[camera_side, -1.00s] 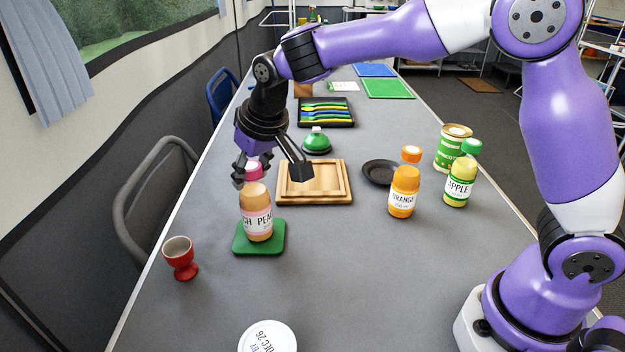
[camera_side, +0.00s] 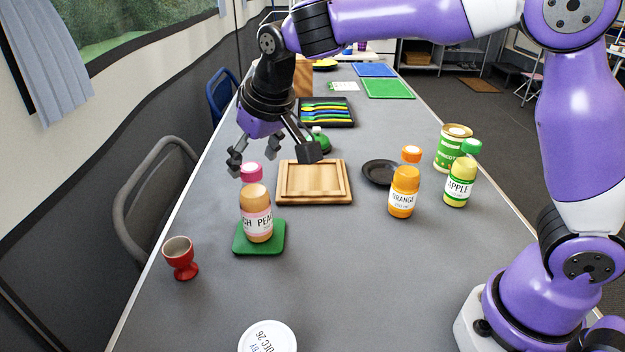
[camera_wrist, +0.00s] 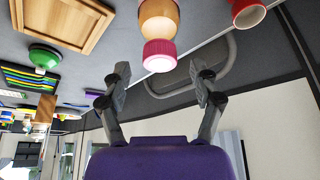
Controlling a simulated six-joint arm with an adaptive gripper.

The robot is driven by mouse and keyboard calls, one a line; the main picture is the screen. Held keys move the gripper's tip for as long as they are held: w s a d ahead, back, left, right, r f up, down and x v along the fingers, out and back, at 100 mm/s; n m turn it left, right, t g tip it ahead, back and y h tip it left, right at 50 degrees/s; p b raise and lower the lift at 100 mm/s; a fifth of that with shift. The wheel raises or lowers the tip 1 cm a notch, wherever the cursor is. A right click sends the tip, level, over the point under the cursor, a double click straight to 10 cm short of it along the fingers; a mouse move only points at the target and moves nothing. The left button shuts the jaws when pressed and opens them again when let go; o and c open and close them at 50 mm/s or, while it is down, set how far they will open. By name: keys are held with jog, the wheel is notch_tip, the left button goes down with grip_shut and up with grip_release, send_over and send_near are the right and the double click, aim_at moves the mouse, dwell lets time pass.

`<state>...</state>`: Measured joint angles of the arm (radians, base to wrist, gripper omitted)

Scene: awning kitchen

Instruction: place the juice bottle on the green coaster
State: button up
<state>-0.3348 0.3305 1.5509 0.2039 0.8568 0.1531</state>
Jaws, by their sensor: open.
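A peach juice bottle (camera_side: 256,212) with a pink cap stands upright on the green coaster (camera_side: 243,245) at the left of the table. The bottle also shows upside down at the top of the wrist view (camera_wrist: 158,30). My gripper (camera_side: 273,158) is open and empty, above and behind the bottle, apart from its cap. In the wrist view the gripper's two fingers (camera_wrist: 162,74) are spread wide with nothing between them.
A red egg cup (camera_side: 180,258) stands left of the coaster. A wooden tray (camera_side: 314,201), an orange bottle (camera_side: 403,192), an apple bottle (camera_side: 459,183), a dark plate (camera_side: 376,173) and a green tin (camera_side: 450,150) are to the right. The front middle is mostly clear.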

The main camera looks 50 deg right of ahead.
jog(key=v, duration=0.8)
jog(key=s+d+f, duration=0.3)
jog(key=s+d, duration=0.2)
jog(key=s, duration=0.3)
jog(key=s+d+f, duration=0.3)
jog(key=s+d, duration=0.2)
jog(key=s, duration=0.4)
jog(key=shift+d+t, duration=0.15)
jog(key=shift+t, duration=0.25)
